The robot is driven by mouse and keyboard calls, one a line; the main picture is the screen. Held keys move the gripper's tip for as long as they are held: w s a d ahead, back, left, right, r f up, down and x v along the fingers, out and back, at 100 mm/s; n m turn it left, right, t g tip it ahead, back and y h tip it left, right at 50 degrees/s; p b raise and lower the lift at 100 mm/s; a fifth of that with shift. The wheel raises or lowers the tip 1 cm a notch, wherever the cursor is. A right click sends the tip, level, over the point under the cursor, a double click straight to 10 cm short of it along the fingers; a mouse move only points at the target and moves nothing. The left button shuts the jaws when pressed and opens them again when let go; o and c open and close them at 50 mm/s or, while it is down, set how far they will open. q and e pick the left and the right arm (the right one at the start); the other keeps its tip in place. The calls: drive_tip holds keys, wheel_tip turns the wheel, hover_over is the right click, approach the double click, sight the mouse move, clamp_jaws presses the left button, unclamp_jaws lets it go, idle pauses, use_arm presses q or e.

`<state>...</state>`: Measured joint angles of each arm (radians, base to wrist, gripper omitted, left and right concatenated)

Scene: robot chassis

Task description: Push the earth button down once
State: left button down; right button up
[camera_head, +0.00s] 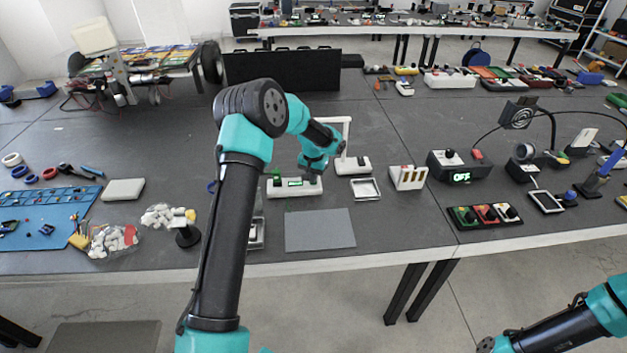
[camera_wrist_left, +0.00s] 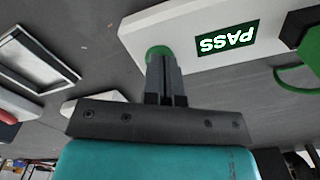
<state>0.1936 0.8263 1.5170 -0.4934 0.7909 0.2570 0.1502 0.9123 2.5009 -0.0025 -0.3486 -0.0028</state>
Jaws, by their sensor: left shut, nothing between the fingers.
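The white tester (camera_head: 285,189) lies on the dark table in the head view, with a small lit green display. In the left wrist view the tester (camera_wrist_left: 215,22) appears upside down, and its display (camera_wrist_left: 228,37) reads PASS. A round green button (camera_wrist_left: 157,50), apparently the earth button, sits on the tester beside the display. My left gripper (camera_head: 312,177) is shut and empty. In the left wrist view its fingertips (camera_wrist_left: 160,62) are at the green button and partly cover it. I cannot tell how far the button is pressed. My right gripper is out of view.
A grey mat (camera_head: 320,230) lies in front of the tester. A small white frame (camera_head: 366,189) and a white slotted block (camera_head: 408,178) stand to its right. A black box reading OFF (camera_head: 459,167) is farther right. Bagged white parts (camera_head: 165,216) lie to the left.

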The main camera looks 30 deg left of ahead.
use_arm(q)
drive_tip(key=shift+r, duration=1.3)
drive_tip(key=shift+r, duration=0.1)
